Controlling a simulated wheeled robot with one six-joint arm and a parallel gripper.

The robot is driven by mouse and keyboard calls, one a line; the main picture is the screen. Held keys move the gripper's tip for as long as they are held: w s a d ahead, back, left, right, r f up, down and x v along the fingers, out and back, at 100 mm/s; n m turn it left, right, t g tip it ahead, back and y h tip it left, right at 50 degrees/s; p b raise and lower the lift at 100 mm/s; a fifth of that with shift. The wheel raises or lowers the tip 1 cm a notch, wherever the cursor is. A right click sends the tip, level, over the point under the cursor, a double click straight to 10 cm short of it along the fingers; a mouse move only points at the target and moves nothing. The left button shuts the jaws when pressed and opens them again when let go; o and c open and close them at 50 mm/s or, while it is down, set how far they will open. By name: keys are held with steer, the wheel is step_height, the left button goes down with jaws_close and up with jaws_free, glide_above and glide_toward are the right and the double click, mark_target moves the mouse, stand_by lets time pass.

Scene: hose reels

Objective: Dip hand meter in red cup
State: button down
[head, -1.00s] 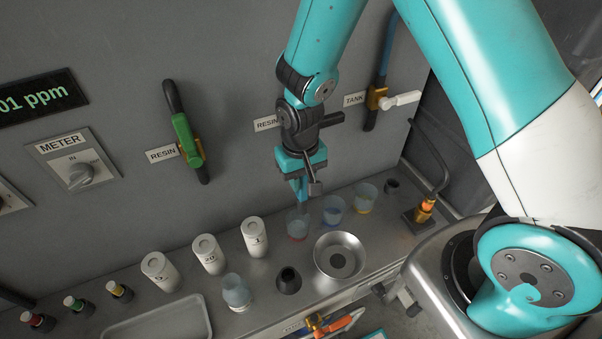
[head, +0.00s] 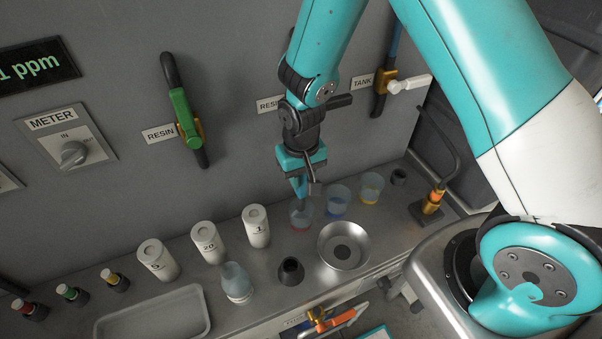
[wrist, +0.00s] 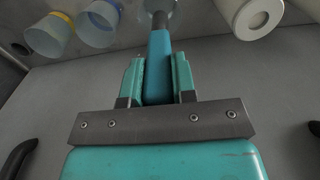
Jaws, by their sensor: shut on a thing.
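My gripper (head: 300,181) is shut on the blue hand meter (wrist: 159,62) and points down above the red cup (head: 302,218). In the wrist view, the meter stands between the two teal fingers of my gripper (wrist: 157,72). The red cup is a clear cup with a red base, at the counter's back. The meter's lower end overlaps the cup's mouth in the head view and appears to be inside it. In the wrist view, the clear cup (wrist: 174,8) is cut off at the top edge, and the meter's tip is hard to make out.
A blue cup (head: 338,203) and a yellow cup (head: 371,188) stand close on the right. A metal bowl (head: 343,247) and a dark cone-shaped holder (head: 290,272) lie in front. White canisters (head: 256,227) stand left. The panel wall rises close behind.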

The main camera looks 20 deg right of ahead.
mark_target(302, 193)
steer(key=shift+f+b, duration=2.05)
steer(key=shift+f, duration=1)
steer(key=shift+r+p, duration=4.05)
steer(key=shift+r, duration=0.95)
